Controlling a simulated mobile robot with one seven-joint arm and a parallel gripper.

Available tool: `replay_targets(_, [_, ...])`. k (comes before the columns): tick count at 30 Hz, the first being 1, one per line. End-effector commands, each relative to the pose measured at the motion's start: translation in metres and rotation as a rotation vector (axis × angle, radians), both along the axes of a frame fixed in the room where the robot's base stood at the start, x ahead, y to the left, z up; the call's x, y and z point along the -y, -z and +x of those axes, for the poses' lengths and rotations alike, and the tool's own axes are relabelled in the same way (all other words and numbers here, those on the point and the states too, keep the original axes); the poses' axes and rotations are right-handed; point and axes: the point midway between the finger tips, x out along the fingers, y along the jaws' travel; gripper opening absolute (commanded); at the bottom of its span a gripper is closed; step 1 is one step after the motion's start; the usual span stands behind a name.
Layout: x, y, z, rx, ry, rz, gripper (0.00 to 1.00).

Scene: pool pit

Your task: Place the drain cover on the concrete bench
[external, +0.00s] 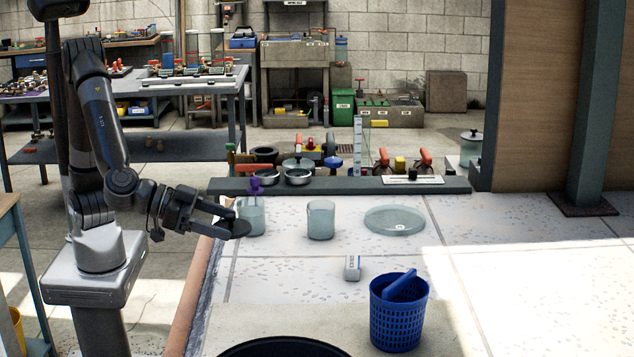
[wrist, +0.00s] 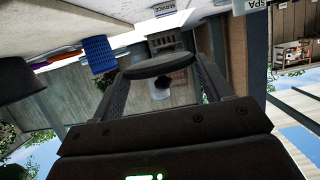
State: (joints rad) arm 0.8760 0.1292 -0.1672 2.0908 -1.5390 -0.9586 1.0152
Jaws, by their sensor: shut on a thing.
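The drain cover (external: 240,229) appears to be the small dark disc at the tip of my gripper (external: 229,222). In the wrist view the dark disc (wrist: 163,64) spans between the two fingertips, and my gripper (wrist: 162,72) is shut on it. The concrete bench (external: 340,262) has a pale, speckled top that fills the front right of the external view. My gripper reaches in from the left with the disc by the bench's left edge, just in front of a cloudy beaker (external: 252,218). I cannot tell its exact height above the top.
A dark round rim (external: 285,347) shows at the front. A ledge (external: 340,187) with several items runs along the back.

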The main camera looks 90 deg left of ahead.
Motion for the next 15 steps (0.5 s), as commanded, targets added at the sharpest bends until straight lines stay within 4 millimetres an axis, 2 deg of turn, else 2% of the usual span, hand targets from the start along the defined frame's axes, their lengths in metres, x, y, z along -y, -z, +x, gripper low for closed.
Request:
replay_targets(5, [-0.007,0.008,0.012,0.0,-0.003,0.001,0.47])
replay_targets(15, [-0.045,0.053,0.077,-0.001,-0.004,0.004,0.47])
